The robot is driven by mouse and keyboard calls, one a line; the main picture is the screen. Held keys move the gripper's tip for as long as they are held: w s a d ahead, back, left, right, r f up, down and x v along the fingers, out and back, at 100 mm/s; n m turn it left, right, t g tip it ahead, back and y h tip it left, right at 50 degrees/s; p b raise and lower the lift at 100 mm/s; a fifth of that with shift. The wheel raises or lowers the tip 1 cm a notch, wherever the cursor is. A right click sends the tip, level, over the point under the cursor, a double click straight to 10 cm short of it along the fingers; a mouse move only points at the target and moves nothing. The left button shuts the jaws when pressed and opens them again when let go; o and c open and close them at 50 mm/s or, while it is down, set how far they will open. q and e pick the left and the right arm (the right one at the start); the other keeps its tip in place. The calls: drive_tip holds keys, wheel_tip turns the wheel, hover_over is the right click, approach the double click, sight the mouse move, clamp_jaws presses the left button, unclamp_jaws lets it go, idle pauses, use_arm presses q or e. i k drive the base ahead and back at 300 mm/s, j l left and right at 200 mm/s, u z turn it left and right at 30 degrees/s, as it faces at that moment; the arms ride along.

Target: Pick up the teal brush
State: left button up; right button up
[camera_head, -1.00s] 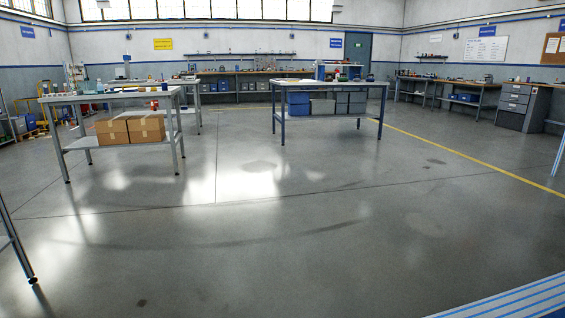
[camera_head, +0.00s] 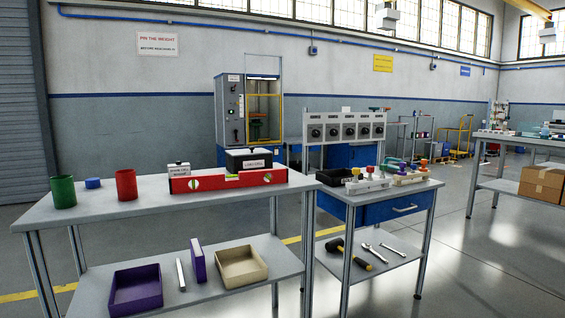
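I cannot make out a teal brush for certain. A small teal-green item (camera_head: 391,162) shows among coloured pieces on the small bench at centre right, but it is too small to identify. Neither of my grippers is in view.
A near grey bench (camera_head: 110,208) carries a green cup (camera_head: 62,192), a red cup (camera_head: 126,184) and a red level (camera_head: 228,181). Its lower shelf holds a purple tray (camera_head: 136,290) and a beige tray (camera_head: 241,265). A small bench (camera_head: 425,186) adjoins it. Open floor (camera_head: 490,260) lies right.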

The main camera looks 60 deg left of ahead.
sight(391, 168)
drive_tip(key=u, duration=1.05)
